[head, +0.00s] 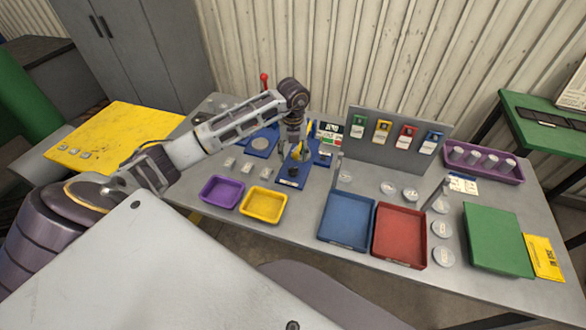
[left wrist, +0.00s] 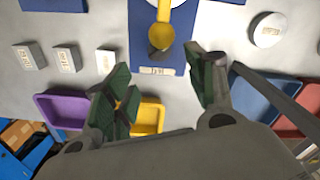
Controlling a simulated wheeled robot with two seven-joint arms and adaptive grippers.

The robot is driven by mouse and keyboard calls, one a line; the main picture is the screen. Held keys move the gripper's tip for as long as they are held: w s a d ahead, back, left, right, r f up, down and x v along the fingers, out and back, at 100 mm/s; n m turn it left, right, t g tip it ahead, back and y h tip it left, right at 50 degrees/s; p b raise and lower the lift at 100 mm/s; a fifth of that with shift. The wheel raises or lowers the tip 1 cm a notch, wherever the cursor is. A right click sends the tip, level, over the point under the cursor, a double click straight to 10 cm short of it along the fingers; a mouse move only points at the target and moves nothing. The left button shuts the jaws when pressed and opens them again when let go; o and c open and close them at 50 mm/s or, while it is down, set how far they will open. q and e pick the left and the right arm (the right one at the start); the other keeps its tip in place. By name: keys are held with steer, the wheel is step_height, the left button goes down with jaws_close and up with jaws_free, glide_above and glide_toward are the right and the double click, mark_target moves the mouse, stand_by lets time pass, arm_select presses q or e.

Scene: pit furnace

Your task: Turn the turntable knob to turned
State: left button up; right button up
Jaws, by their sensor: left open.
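A blue plate (left wrist: 145,48) carries a yellow part with a rounded yellow end (left wrist: 161,35) and a small dark tip, and has a pale label at its near edge. I cannot read which control is the turntable knob. In the head view the blue plate (head: 290,181) lies below my left gripper (head: 294,147), which hides part of it. In the left wrist view my left gripper (left wrist: 160,65) is open and empty, its fingers apart on either side of the plate's near end. No contact with the yellow part shows. My right gripper is out of view.
A purple tray (head: 221,205) and a yellow tray (head: 263,219) stand in front of the plate. A blue tray (head: 346,246) and a red tray (head: 399,262) are to the right. A grey upright panel (head: 360,158) stands behind. Small labelled blocks lie left of the plate.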

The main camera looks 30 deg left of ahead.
mark_target(292, 168)
arm_select(q)
step_height(292, 168, down, 9)
steer(key=shift+p, duration=0.55)
steer(key=shift+c, duration=0.5)
steer(key=c, duration=0.9)
steer(key=shift+c, duration=0.2)
steer(key=shift+m, duration=0.3)
steer(key=m+b, duration=0.3)
steer(key=m, duration=0.1)
steer(key=shift+a, duration=0.15)
steer(key=shift+m+b, duration=1)
steer(key=shift+m, duration=0.5)
steer(key=shift+r, duration=0.1)
